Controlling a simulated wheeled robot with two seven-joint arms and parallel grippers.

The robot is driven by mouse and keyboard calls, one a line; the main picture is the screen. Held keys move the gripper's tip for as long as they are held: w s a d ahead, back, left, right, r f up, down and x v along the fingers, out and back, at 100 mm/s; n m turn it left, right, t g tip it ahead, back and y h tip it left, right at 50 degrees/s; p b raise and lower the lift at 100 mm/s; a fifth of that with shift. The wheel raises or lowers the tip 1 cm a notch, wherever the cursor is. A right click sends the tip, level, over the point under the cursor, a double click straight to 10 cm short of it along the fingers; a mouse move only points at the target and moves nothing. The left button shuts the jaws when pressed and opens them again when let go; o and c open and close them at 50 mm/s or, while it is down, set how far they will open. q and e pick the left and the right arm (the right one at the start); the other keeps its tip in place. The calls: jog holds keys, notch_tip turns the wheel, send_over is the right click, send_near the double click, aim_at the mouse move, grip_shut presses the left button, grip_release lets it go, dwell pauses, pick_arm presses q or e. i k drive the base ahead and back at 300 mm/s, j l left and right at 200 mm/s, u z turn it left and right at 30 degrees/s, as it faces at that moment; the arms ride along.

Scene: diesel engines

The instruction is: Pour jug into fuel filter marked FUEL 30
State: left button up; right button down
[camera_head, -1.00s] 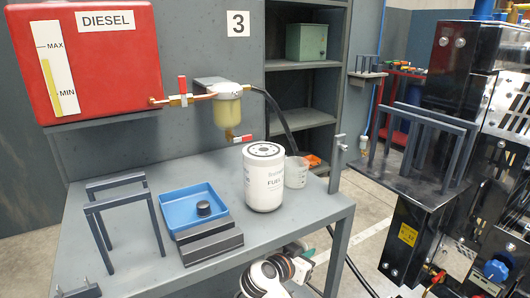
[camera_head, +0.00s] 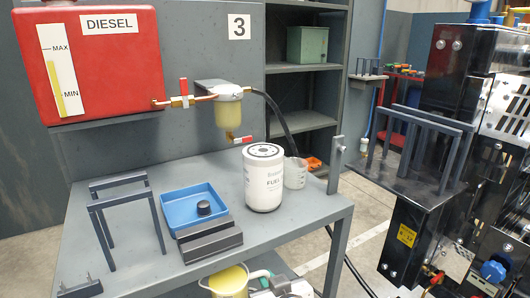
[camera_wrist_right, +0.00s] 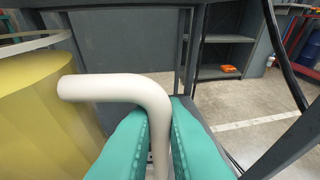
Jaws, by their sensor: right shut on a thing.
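My right gripper (camera_wrist_right: 160,122) is shut on the jug's pale handle (camera_wrist_right: 115,88), with a teal finger on each side. The gripper is partly cut off in the head view. My left gripper is out of view.
A translucent beaker (camera_head: 296,173) stands just right of the filter. A blue tray (camera_head: 178,212), a dark block (camera_head: 210,243) and a grey frame stand (camera_head: 98,220) occupy the bench's left. A filter bowl with a red valve hangs behind. A post rises at the bench's right edge.

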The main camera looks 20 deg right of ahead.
aim_at(263, 163)
jog(key=k, duration=0.95)
